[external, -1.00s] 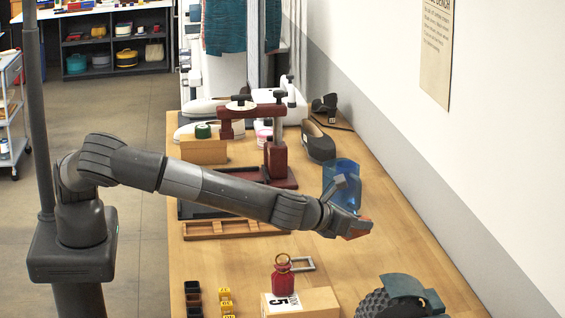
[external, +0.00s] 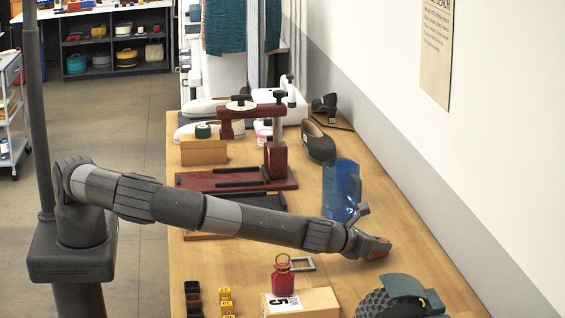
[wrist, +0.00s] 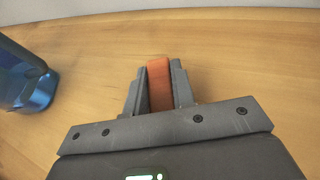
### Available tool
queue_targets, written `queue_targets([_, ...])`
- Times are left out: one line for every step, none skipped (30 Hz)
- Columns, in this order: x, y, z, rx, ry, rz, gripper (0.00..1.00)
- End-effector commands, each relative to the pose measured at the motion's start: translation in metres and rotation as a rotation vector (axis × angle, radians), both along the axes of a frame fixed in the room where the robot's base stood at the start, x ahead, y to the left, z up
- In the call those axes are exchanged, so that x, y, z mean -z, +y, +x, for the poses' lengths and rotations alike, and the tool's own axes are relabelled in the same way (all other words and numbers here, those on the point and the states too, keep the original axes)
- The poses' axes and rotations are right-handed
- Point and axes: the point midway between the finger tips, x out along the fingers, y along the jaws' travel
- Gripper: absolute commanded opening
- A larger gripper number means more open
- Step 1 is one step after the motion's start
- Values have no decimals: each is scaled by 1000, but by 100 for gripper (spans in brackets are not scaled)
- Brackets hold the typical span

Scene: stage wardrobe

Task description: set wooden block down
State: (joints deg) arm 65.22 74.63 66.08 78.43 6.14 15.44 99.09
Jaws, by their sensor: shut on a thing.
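The wooden block (wrist: 159,84) is orange-brown and sits between the two fingers of my gripper (wrist: 159,90) in the wrist view. My gripper is shut on it. In the external view my gripper (external: 375,247) is stretched out low over the right part of the wooden table (external: 425,270), and the block (external: 384,240) shows as a small orange patch at its tip. I cannot tell whether the block touches the table top.
A blue translucent pitcher (external: 341,190) stands just behind my gripper, and also shows at the left in the wrist view (wrist: 30,85). A dark round brush-like thing (external: 400,298), a cardboard box (external: 305,302) and a red bottle (external: 283,279) stand in front. Bare table lies to the right.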

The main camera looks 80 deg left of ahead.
Motion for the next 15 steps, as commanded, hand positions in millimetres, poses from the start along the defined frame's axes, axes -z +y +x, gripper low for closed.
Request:
queue_targets([0,0,0,1,0,0,0])
queue_targets([0,0,0,0,0,-1,0])
queue_targets([0,0,0,1,0,-1,0])
queue_targets([0,0,0,1,0,-1,0])
queue_targets([0,0,0,0,0,-1,0])
queue_targets([0,0,0,0,0,0,0])
queue_targets([1,0,0,0,0,0,0])
queue_targets([2,0,0,0,0,0,0])
queue_targets([3,0,0,0,0,-1,0])
queue_targets([3,0,0,0,0,-1,25])
queue_targets([3,0,0,0,0,-1,28])
queue_targets([3,0,0,0,0,-1,31])
queue_targets([3,0,0,0,0,-1,34])
queue_targets([3,0,0,0,0,-1,36])
queue_targets([3,0,0,0,0,-1,39])
